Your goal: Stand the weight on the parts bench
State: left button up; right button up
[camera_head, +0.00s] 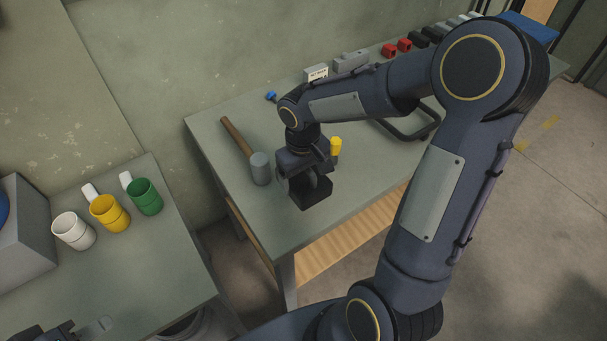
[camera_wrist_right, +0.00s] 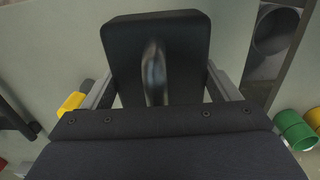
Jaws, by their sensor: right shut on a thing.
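The weight (camera_head: 312,192) is a black block with a metal handle bar, seen close up in the right wrist view (camera_wrist_right: 185,30). My right gripper (camera_head: 304,168) is shut on it by the handle. In the head view the block appears upright over the parts bench (camera_head: 228,170), towards its near left corner. I cannot tell whether its base touches the bench top. My left gripper (camera_head: 58,331) is only partly in view at the bottom left edge, over the other table, and its jaws cannot be made out.
On the bench, a mallet (camera_head: 260,168) lies just left of the weight and a yellow item (camera_head: 335,146) stands to its right. Several small parts line the back edge. White (camera_head: 73,232), yellow (camera_head: 109,214) and green (camera_head: 145,197) mugs stand on the left table, across a gap.

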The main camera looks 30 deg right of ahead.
jog(key=shift+s+r, duration=0.1)
jog(key=shift+r, duration=0.05)
jog(key=shift+f+b, duration=2.75)
jog(key=shift+f, duration=0.4)
jog(key=shift+f+b, duration=0.5)
jog(key=shift+f, duration=0.05)
jog(key=o, duration=1.8)
jog(key=shift+c, duration=0.2)
jog(key=shift+o, duration=0.4)
jog(key=shift+s, duration=0.1)
